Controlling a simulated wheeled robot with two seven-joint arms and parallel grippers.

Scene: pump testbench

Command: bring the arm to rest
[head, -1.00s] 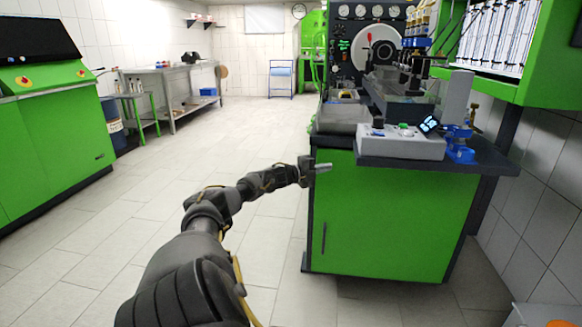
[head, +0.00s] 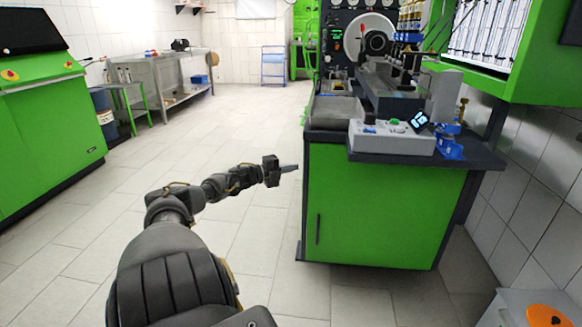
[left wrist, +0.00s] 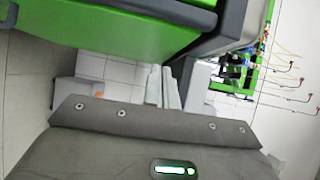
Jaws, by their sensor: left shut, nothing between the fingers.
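My left arm reaches forward from the bottom of the head view. Its left gripper (head: 288,169) is shut and empty, just left of the green cabinet of the test bench (head: 385,205), below the worktop. In the left wrist view the shut fingers (left wrist: 163,88) stick out past the grey gripper body, with nothing between them. The green cabinet also fills the top of the left wrist view (left wrist: 130,30). My right gripper is not in view.
A white control box (head: 392,137) stands on the bench's dark worktop. A green console (head: 50,140) stands at the left, and a steel table (head: 160,80) farther back. A white bin with an orange item (head: 543,316) is at the lower right. The tiled floor between is clear.

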